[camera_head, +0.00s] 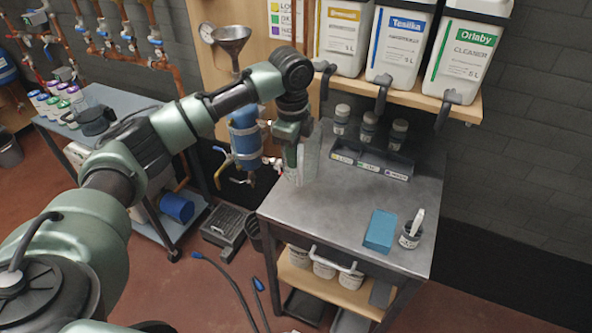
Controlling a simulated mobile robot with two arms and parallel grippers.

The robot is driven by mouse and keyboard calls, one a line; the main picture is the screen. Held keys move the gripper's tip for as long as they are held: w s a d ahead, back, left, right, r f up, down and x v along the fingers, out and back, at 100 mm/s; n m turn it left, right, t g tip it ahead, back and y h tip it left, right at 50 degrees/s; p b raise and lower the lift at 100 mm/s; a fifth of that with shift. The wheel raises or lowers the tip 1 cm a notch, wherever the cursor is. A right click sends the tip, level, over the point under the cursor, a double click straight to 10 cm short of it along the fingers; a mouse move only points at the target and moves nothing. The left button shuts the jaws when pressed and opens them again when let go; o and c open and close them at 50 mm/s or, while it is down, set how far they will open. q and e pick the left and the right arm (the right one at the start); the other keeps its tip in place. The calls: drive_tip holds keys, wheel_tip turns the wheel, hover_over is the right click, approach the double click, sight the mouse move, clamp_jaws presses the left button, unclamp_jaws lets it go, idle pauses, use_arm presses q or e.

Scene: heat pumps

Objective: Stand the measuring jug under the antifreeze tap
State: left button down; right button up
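A clear measuring jug (312,152) appears upright at the back left of the grey metal bench. My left gripper (291,160) points down at the jug's left side, overlapping its edge. The fingers are small and partly hidden, so I cannot tell if they are closed on it. Three white canisters stand on the wooden shelf above, with yellow (345,28), blue (403,38) and green (468,50) labels. Dark taps hang below them: left (326,80), middle (382,92) and right (444,108). The left tap is above and slightly right of the jug. Which holds antifreeze is unreadable. My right gripper is out of view.
A blue vessel (245,135) with valves hangs left of the bench. The bench's middle is clear.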

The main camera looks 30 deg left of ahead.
use_arm(q)
drive_tip(key=shift+r, duration=0.85)
drive_tip(key=s+d+n, duration=0.5)
drive_tip(key=s+n, duration=0.3)
drive_tip(key=s, duration=0.2)
drive_tip(key=s+d+f+n, duration=0.1)
drive_tip(key=s+d+n, duration=0.4)
drive_tip(key=s+n, duration=0.3)
drive_tip(key=shift+s+d+f+n, duration=0.2)
drive_tip(key=shift+s+n, duration=0.1)
drive_tip(key=shift+s, duration=0.7)
